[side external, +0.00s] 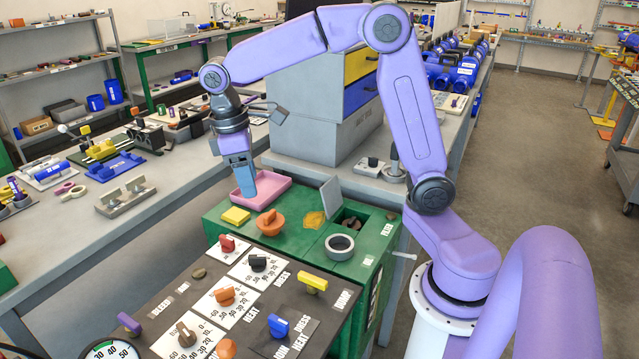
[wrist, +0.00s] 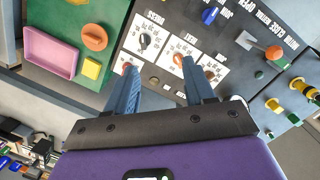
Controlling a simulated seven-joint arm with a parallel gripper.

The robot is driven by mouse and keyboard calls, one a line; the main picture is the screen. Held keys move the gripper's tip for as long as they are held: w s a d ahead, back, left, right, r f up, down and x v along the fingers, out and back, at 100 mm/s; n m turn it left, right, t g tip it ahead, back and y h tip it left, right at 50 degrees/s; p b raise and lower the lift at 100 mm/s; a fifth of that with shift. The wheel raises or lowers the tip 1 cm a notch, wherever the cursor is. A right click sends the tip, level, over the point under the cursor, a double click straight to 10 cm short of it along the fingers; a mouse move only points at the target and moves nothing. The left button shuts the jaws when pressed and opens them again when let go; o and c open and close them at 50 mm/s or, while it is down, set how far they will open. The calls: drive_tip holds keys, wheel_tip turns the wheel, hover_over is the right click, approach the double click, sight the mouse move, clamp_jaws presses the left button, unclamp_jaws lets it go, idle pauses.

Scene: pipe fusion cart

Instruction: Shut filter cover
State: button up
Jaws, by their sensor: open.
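The filter cover (side external: 343,197) is a flat grey plate in the side external view. It stands tilted up beside a dark square opening (side external: 357,218) in the green cabinet top (side external: 290,238), so it is open. A FILTER label (side external: 387,237) is to the right of the opening. My gripper (side external: 245,192) points down near the pink tray, left of the cover and apart from it. In the wrist view my gripper (wrist: 158,65) has its two fingers spread with nothing between them. I cannot make out the cover in the wrist view.
A pink tray (side external: 268,181), yellow block (side external: 236,216), orange knob (side external: 270,223) and grey ring (side external: 339,246) are on the green top. A dark panel with several knobs (side external: 225,297) is in front. A grey drawer cabinet (side external: 310,115) stands behind.

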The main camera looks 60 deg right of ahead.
drive_tip(key=w+d+f+m+g, duration=0.1)
drive_tip(key=w+d+m, duration=0.1)
drive_tip(key=w+d, duration=0.45)
drive_tip(key=w+d+f+m+g, duration=0.1)
drive_tip(key=w+d+m, duration=0.15)
drive_tip(key=d, duration=0.75)
drive_tip(key=w+d+f+m+g, duration=0.1)
drive_tip(key=w+d, duration=0.4)
drive_tip(key=d, duration=0.3)
drive_tip(key=s+d+f+m+y, duration=0.1)
drive_tip(key=s+d+f, duration=0.1)
drive_tip(key=d, duration=0.4)
drive_tip(key=s+d+f+m, duration=0.1)
drive_tip(key=s+d+f, duration=0.1)
drive_tip(key=d, duration=0.4)
approach(328, 196)
drive_tip(key=shift+g, duration=0.3)
drive_tip(key=d+f, duration=0.1)
drive_tip(key=f, duration=0.1)
drive_tip(key=d+f, duration=0.1)
drive_tip(key=f, duration=0.1)
drive_tip(key=d+f, duration=0.1)
drive_tip(key=f, duration=0.2)
drive_tip(key=shift+w, duration=0.35)
drive_tip(key=shift+r, duration=0.1)
clamp_jaws()
